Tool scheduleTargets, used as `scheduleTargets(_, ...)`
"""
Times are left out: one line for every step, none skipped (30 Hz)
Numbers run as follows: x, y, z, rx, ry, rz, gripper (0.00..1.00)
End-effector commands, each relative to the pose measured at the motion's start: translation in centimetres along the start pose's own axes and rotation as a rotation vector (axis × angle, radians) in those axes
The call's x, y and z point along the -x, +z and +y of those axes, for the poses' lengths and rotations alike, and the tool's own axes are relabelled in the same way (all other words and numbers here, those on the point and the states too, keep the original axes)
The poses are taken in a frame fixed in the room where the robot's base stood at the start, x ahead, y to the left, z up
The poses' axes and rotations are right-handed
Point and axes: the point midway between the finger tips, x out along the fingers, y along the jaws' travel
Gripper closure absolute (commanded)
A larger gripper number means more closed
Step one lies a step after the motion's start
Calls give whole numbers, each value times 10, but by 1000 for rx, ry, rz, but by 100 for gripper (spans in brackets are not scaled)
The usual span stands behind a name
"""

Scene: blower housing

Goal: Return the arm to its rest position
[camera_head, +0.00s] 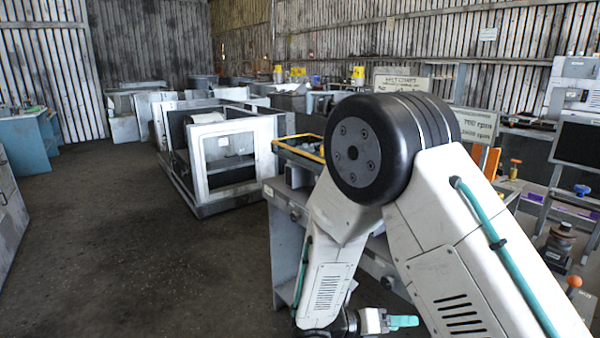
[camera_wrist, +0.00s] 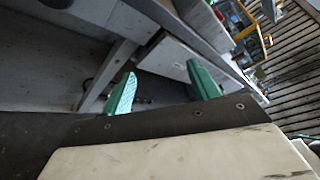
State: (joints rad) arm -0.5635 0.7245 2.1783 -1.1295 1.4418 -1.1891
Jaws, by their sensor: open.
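My gripper (camera_wrist: 162,88) shows in the wrist view with its two green fingers spread well apart and nothing between them. In the head view my gripper (camera_head: 404,321) is low at the bottom, right of centre, with one green fingertip showing beside its white body. My arm is bent, with its large black joint high in front of the camera. The arm hides much of the bench behind it. Past the fingers, the wrist view shows grey bench framing, tilted in the picture.
A grey workbench (camera_head: 284,250) stands close behind my arm, with a yellow-edged tray (camera_head: 300,149) on top. A white housing frame (camera_head: 226,155) stands on the floor farther left. A black-screened monitor (camera_head: 577,143) is at the right. The floor (camera_head: 130,240) at left is clear.

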Motion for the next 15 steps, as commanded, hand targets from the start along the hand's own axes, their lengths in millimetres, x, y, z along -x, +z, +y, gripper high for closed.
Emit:
scheduleTargets(-2,-1,-20,-125,-5,75,40)
scheduleTargets(-3,-3,-30,-204,-11,121,40)
scheduleTargets(-4,-6,-45,-309,-23,185,40)
scheduleTargets(-4,-8,-56,-392,-34,234,40)
scheduleTargets(-4,-10,-67,-475,-47,284,40)
scheduleTargets(-4,-14,-82,-584,-68,351,40)
scheduleTargets(-4,-17,-93,-665,-84,401,40)
scheduleTargets(-3,-20,-103,-743,-104,450,40)
scheduleTargets(-2,-23,-116,-845,-130,514,40)
scheduleTargets(-1,-26,-126,-920,-152,562,40)
scheduleTargets(1,-29,-135,-991,-174,609,40)
scheduleTargets(3,-32,-147,-1085,-205,670,40)
scheduleTargets(5,-35,-156,-1151,-230,716,40)
scheduleTargets(7,-37,-164,-1218,-254,762,40)
scheduleTargets(10,-40,-175,-1303,-288,822,40)
